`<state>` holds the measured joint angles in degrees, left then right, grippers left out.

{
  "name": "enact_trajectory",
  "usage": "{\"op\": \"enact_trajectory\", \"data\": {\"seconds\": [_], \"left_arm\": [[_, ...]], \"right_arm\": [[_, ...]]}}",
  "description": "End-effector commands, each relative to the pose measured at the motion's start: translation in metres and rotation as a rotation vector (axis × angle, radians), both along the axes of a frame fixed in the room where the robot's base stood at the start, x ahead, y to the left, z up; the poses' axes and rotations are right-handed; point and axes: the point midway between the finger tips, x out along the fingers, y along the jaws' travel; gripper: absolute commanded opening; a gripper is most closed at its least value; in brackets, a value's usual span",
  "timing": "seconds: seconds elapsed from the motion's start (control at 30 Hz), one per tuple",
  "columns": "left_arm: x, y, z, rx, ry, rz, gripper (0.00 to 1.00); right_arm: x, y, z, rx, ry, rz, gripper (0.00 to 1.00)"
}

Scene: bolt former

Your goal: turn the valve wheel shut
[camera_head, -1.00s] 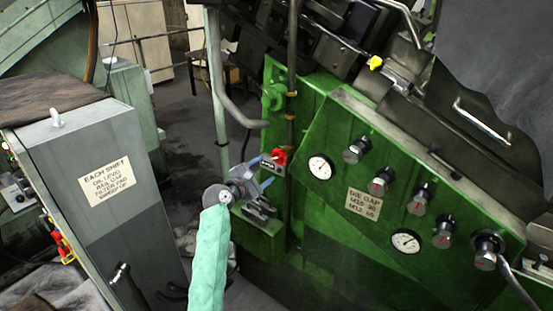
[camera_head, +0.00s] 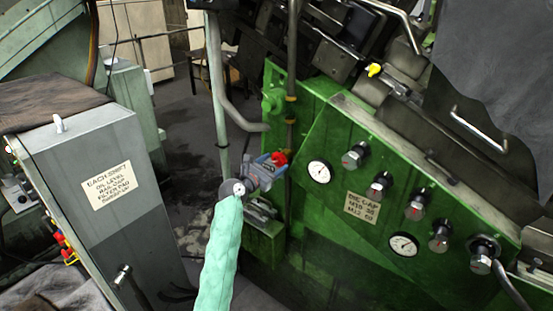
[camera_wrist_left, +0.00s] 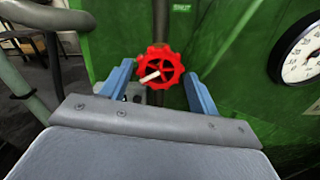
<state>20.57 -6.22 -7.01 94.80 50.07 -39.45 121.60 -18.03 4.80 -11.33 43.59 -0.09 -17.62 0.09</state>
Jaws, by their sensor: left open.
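The red valve wheel (camera_head: 279,158) is on the front of the green machine, partly behind my left gripper in the head view. In the left wrist view the red valve wheel (camera_wrist_left: 160,66) is a small scalloped handwheel with a pale pointer on it. My left gripper (camera_head: 277,162) is open, with its blue fingers (camera_wrist_left: 159,82) on either side of the wheel. A gap shows between each finger and the rim, and I cannot tell how far the tips reach along it. My right gripper is not in view.
The green machine panel (camera_head: 330,205) carries gauges (camera_head: 319,172) and several knobs right of the wheel. A vertical pipe (camera_head: 291,60) runs above the wheel. A grey cabinet (camera_head: 100,160) stands at the left, with open floor between.

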Motion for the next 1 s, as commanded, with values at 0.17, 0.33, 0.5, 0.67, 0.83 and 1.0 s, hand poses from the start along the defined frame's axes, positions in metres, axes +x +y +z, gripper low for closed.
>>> {"op": "enact_trajectory", "data": {"seconds": [0.17,0.33,0.5,0.67,0.83,1.0], "left_arm": [[0.013,-0.010,0.001,0.001,0.001,0.000,0.61],[0.017,-0.014,0.000,0.001,-0.001,0.000,0.61],[0.017,-0.014,-0.001,0.001,-0.001,0.001,0.61],[0.017,-0.013,-0.001,0.001,-0.001,0.000,0.37],[0.017,-0.013,-0.001,0.002,-0.002,0.000,0.29],[0.017,-0.013,-0.001,0.022,-0.016,0.000,0.29]], "right_arm": [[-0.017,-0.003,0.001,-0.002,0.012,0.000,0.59],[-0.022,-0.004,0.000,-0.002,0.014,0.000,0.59],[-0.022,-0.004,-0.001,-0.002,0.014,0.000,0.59],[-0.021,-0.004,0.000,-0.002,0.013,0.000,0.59],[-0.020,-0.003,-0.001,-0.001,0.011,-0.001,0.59],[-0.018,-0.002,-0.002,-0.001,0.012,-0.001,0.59]]}}
